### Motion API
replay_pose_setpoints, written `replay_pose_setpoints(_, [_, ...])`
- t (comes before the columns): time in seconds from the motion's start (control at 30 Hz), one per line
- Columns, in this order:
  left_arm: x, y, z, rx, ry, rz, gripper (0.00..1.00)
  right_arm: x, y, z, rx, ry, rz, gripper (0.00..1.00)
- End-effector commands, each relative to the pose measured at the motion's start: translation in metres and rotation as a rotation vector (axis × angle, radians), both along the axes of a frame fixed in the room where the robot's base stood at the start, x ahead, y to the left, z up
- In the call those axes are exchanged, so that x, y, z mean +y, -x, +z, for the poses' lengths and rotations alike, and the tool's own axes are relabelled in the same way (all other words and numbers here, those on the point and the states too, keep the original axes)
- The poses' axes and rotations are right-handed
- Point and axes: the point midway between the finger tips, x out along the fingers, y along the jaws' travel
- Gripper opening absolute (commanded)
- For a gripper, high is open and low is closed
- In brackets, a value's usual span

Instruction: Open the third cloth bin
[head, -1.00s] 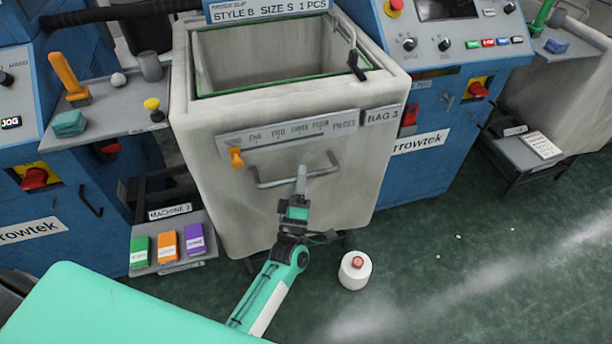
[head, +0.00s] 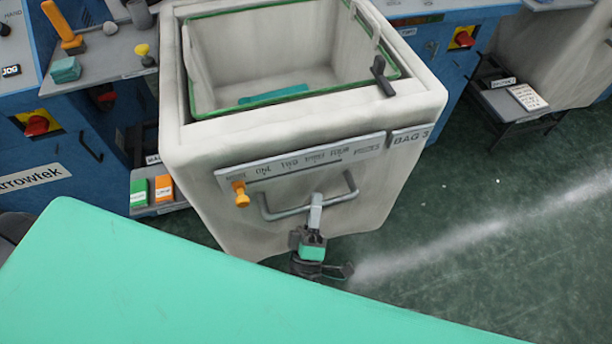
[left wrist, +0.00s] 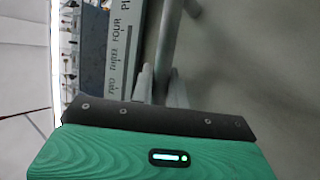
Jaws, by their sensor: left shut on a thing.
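The third cloth bin (head: 205,190), a pale bin labelled BAG 3, stands pulled forward of the blue machines. Its top is open with a green inner rim, and a teal piece (head: 275,94) lies on its floor. A grey bar handle (head: 345,190) is on its front, below a scale with an orange knob (head: 240,194). My left gripper (head: 316,203) is shut on the handle near its middle. In the left wrist view the handle (left wrist: 168,40) runs between the fingers (left wrist: 160,85). My right gripper is not in view.
Blue machines stand behind at left and right. A low grey stand (head: 510,108) is at the right. A side shelf (head: 112,62) with small items is at the left, above green and orange boxes (head: 163,188). Green floor at the right is clear. My teal body hides the foreground.

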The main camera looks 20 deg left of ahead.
Motion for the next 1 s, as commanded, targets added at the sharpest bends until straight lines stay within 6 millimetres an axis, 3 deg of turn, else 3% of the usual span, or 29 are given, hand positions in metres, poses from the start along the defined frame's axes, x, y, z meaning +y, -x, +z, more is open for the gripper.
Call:
replay_pose_setpoints(0.1, [-0.012,0.018,-0.002,0.005,0.001,-0.001,0.00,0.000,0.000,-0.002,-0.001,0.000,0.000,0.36])
replay_pose_setpoints(0.3, [-0.024,0.036,-0.002,0.004,0.000,-0.001,0.00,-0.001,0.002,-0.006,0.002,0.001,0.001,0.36])
replay_pose_setpoints(0.83, [-0.029,0.043,-0.002,0.003,-0.002,-0.002,0.00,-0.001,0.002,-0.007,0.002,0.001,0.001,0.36])
replay_pose_setpoints(0.87, [-0.029,0.043,-0.002,0.003,-0.002,-0.002,0.18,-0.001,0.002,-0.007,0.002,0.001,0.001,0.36])
replay_pose_setpoints(0.9, [-0.029,0.043,-0.002,0.003,-0.002,-0.002,0.26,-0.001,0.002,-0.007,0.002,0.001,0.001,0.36])
replay_pose_setpoints(0.97, [-0.029,0.043,-0.001,0.003,-0.001,-0.001,0.38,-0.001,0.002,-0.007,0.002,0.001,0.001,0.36])
replay_pose_setpoints(1.0, [-0.029,0.043,-0.001,0.003,-0.001,-0.001,0.38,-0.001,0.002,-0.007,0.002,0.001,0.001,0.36])
